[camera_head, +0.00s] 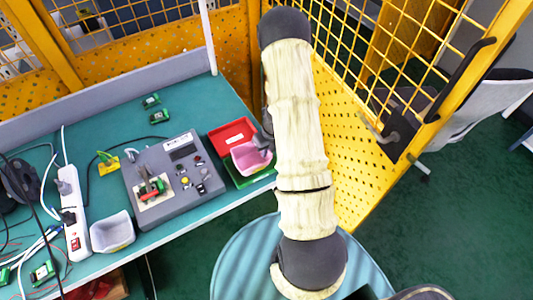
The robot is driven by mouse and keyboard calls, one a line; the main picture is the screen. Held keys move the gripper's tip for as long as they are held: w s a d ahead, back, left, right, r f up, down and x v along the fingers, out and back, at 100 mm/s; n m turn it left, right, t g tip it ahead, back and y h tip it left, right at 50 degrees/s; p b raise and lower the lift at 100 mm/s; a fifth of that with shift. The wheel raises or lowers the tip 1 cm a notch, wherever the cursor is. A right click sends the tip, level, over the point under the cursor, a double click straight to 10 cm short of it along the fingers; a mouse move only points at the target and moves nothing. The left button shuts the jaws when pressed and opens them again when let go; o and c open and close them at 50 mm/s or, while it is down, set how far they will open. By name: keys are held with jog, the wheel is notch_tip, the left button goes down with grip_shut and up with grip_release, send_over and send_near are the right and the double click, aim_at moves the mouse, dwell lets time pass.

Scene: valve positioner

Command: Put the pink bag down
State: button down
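The pink bag (250,160) is an open-topped pink pouch with a pale rim, at the right end of the teal table. It is over the green tray, just in front of the red tray. My gripper (264,140) is a small dark shape at the bag's upper right rim, shut on that rim. My arm hides most of the gripper. Whether the bag's underside touches the tray cannot be told.
The red tray (229,133) and green tray (232,176) are beside the grey control box (175,190). A white container (112,233) and power strip (77,238) are at left. Yellow mesh fencing (350,150) stands right of the table.

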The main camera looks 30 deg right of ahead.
jog(key=shift+f, duration=0.9)
jog(key=shift+f, duration=0.2)
jog(key=c, duration=1.7)
grip_release()
jog(key=r, duration=0.4)
jog(key=d+r, duration=0.1)
jog(key=r, duration=0.3)
jog(key=s+r+p, duration=0.1)
jog(key=r, duration=0.3)
jog(key=shift+d+r, duration=0.1)
jog(key=shift+d, duration=0.25)
